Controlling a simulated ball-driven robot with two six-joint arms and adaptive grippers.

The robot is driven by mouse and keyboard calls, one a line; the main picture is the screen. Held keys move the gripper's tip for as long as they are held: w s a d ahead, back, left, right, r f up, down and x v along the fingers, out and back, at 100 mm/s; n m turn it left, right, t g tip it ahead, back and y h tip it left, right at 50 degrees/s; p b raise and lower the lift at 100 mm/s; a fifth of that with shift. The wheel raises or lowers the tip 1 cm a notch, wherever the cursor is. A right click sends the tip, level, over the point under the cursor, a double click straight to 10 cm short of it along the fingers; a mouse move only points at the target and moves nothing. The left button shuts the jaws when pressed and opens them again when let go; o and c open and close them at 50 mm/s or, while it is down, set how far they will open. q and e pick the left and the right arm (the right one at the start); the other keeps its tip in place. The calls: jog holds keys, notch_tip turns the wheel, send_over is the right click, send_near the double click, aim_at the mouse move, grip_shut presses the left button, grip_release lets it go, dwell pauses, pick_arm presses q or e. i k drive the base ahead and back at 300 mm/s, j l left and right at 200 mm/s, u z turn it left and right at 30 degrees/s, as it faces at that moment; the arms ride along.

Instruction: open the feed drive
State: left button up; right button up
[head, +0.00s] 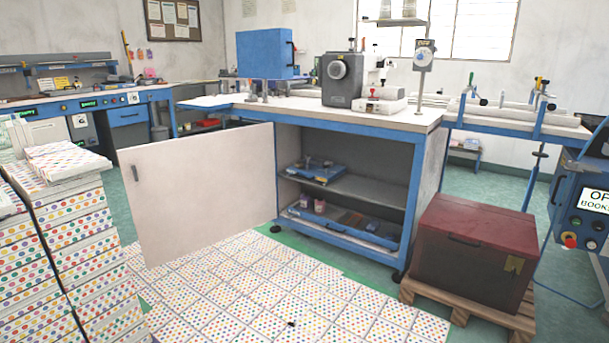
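No part is plainly labelled as the feed drive, so I cannot tell which one it is. On the bench top (300,110) stands a blue box (264,54) with a dark handle on its right side. To its right is a dark grey machine unit (343,80) with a round light knob. Below the bench, a grey cabinet (345,155) stands open. Its pale door (200,190) with a dark handle is swung out to the left, and its shelves hold blue trays. Neither of my grippers is in view.
Stacks of dotted sheets (80,250) stand at the left, and dotted tiles (250,290) cover the floor in front. A red-lidded chest (475,245) sits on a wooden pallet (465,307) at right. A blue control panel (585,215) is at the right edge.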

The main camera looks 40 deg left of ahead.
aim_at(315, 173)
jog(key=u, duration=0.7)
jog(key=i+j+u, duration=0.1)
jog(key=i+u, duration=0.7)
jog(key=i+l+u, duration=0.15)
jog(key=u, duration=0.25)
jog(key=i, duration=0.1)
